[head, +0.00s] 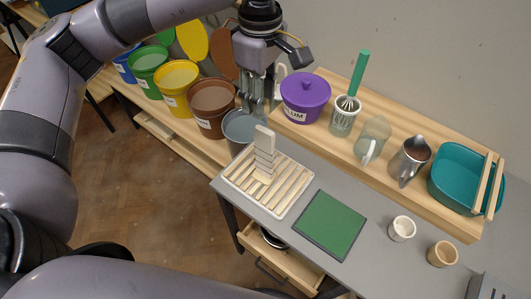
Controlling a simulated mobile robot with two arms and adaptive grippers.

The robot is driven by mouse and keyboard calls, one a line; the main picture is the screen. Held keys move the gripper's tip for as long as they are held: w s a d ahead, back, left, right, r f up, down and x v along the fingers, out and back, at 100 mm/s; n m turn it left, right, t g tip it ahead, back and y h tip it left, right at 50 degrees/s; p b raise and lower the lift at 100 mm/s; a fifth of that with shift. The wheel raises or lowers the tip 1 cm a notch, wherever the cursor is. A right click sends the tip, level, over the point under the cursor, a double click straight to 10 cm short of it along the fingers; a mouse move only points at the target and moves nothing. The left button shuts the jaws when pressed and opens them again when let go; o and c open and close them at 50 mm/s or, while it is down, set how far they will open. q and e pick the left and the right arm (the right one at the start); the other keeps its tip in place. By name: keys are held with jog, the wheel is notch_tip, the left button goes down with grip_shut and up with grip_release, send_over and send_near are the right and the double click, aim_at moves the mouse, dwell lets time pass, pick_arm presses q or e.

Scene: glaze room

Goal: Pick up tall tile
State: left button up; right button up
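A pale tall tile with dark horizontal lines (264,153) stands upright on a slatted wooden rack (283,205) near the left end of the grey table. My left gripper (260,108) points down above and behind the tile, close to a grey bucket. Its fingers look apart, with nothing seen between them, and it does not touch the tile. My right gripper is not in view.
A green square mat (331,224) lies beside the rack, with two small cups (402,229) to its right. A wooden shelf behind holds a purple lidded pot (305,98), a whisk jar, jugs and a teal basin (458,176). Colored buckets (211,107) line the left.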

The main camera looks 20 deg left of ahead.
aim_at(262, 129)
pick_arm(q)
notch_tip(262, 129, down, 10)
jog(key=p, duration=0.2)
jog(key=shift+s+d+p, duration=0.1)
jog(key=shift+p, duration=0.25)
jog(key=f+p, duration=0.2)
jog(key=f, duration=0.3)
jog(key=shift+s+d+p, duration=0.1)
jog(key=shift+d+p, duration=0.2)
jog(key=shift+p, duration=0.1)
jog(key=shift+f, duration=0.25)
jog(key=shift+c, duration=0.4)
grip_shut()
jog(key=shift+r, duration=0.1)
